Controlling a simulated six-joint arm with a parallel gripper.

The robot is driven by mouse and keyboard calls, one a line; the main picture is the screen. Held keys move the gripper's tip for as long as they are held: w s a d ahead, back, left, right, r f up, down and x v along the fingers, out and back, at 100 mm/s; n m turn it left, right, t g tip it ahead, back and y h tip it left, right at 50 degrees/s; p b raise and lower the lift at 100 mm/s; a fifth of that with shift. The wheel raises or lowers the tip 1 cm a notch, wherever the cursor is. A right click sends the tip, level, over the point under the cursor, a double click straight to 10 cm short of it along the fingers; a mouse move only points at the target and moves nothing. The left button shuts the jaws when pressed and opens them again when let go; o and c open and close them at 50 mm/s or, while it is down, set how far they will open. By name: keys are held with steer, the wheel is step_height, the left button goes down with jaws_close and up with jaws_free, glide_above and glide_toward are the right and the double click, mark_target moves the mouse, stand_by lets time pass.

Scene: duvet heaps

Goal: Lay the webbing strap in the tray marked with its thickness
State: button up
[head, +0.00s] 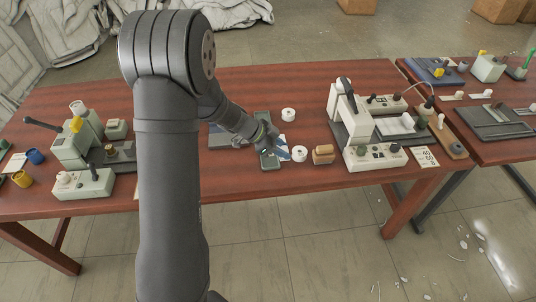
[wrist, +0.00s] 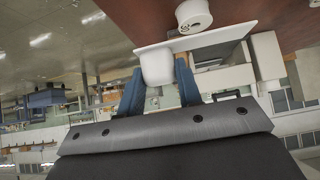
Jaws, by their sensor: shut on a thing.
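My gripper (head: 282,154) is low over the middle of the near table in the head view. In the wrist view its two blue fingers (wrist: 158,84) are closed on a pale, rounded piece (wrist: 157,62). A flat white strip (wrist: 205,37) lies just beyond that piece; I cannot tell if they are one thing or if this is the webbing strap. A dark green tray (head: 263,117) lies beneath and behind the gripper, partly hidden by my arm. A dark blue-grey tray (head: 217,141) lies to its left. No thickness marks are readable.
A white roll (head: 288,114) stands behind the gripper, another (head: 300,153) just right of it. A tan block (head: 323,154) and a pale machine (head: 350,125) stand farther right. More pale equipment (head: 75,150) stands left. A second table (head: 480,90) is at right.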

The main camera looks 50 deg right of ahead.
steer(key=w+f, duration=0.1)
steer(key=w, duration=0.1)
steer(key=w+f, duration=0.1)
steer(key=w, duration=0.1)
steer(key=w+f, duration=0.1)
steer(key=w, duration=0.1)
steer(key=shift+d+f, duration=0.3)
steer(key=shift+f, duration=2)
steer(key=shift+f, duration=0.15)
steer(key=o, duration=1)
steer(key=shift+a, duration=0.1)
steer(key=v, duration=1.2)
